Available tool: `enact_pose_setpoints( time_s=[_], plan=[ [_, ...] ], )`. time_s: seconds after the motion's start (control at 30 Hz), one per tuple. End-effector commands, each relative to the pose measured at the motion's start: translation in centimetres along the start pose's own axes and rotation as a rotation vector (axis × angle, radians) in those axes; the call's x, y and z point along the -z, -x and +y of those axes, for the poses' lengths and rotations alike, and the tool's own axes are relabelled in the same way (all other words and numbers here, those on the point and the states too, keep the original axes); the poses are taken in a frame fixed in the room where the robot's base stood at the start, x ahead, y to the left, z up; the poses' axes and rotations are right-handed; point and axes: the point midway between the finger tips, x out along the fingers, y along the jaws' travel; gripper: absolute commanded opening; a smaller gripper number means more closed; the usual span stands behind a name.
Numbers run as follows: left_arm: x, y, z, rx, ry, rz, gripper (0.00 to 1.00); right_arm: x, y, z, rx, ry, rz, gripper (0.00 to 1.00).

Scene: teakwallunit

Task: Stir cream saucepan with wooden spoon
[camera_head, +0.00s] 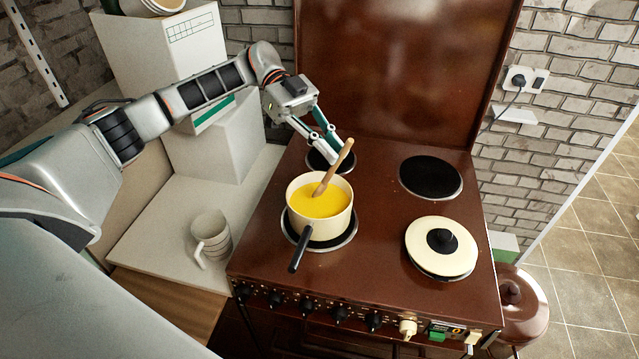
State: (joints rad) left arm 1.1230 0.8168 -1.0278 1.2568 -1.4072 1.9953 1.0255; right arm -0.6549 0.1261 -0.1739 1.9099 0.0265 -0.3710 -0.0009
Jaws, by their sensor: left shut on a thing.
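The cream saucepan (320,222) stands on the front left hotplate of the brown stove, with its black handle (299,250) pointing toward the front. It holds yellow liquid (318,203). The wooden spoon (339,165) leans in the pan, its lower end in the liquid and its handle tilted up to the right. My left gripper (334,148) reaches in from the left and is shut on the upper part of the spoon handle. My right gripper is not in view.
A cream lid (441,262) with a black knob covers the front right hotplate. The back right hotplate (430,177) is bare. A mug (211,237) stands on the counter left of the stove. A brown panel (400,60) rises behind the stove.

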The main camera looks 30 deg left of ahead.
Motion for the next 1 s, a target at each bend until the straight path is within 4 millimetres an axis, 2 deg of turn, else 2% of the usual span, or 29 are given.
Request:
enact_pose_setpoints(
  time_s=[0.43,1.0],
  plan=[
    [3.1,0.0,0.0,0.001,-0.002,0.0,0.0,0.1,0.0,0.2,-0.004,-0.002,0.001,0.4],
    [3.3,0.0,0.0,0.001,-0.001,0.0,0.0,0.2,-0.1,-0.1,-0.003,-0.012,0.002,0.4]
  ],
)
